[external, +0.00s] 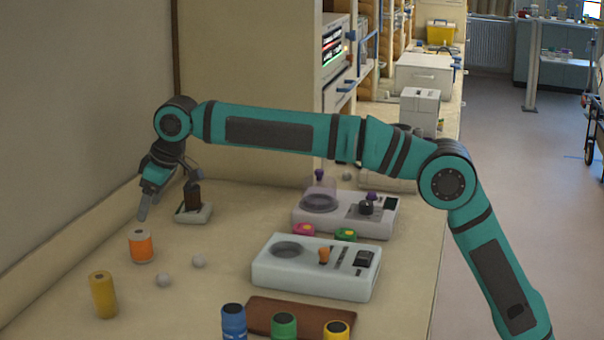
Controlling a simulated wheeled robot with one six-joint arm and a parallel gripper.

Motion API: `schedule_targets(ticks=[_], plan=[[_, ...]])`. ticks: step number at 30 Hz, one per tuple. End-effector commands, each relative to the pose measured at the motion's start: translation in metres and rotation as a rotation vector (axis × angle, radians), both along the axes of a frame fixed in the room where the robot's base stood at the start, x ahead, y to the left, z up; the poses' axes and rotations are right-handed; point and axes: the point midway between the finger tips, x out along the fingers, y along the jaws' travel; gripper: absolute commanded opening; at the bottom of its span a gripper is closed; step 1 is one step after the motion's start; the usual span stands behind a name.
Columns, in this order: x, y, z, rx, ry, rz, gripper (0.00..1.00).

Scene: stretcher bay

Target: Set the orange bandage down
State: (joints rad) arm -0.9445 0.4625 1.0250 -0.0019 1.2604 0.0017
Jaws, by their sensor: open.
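The orange bandage (141,247) is a short upright roll with a pale top and a pale lower edge. It stands on the beige counter at the left. My gripper (144,213) points down just above and behind it in the external view. The gripper is open and empty. A small gap shows between the visible fingertip and the roll, so they look apart. Only one finger shows clearly; the other is hard to make out.
A yellow roll (103,295) stands in front, with two pale balls (164,280) nearby. A small grey stand with a dark bottle (194,197) is close to my gripper's right. Two grey devices (316,268) and several coloured jars (284,325) stand further right.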

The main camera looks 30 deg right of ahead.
Motion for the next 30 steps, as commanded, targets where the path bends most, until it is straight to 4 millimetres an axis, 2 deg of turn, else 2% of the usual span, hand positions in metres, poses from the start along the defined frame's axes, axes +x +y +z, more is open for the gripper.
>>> schedule_targets(ticks=[5, 8, 13, 19, 25, 30], plan=[[0.005, -0.011, 0.007, 0.012, -0.008, -0.012, 0.7], [0.015, -0.037, 0.021, 0.036, -0.027, -0.038, 0.7], [0.039, -0.111, 0.055, 0.101, -0.082, -0.111, 0.7], [0.053, -0.203, 0.09, 0.179, -0.159, -0.2, 0.7], [0.053, -0.295, 0.117, 0.248, -0.242, -0.289, 0.7], [0.042, -0.371, 0.135, 0.304, -0.32, -0.362, 0.7]])
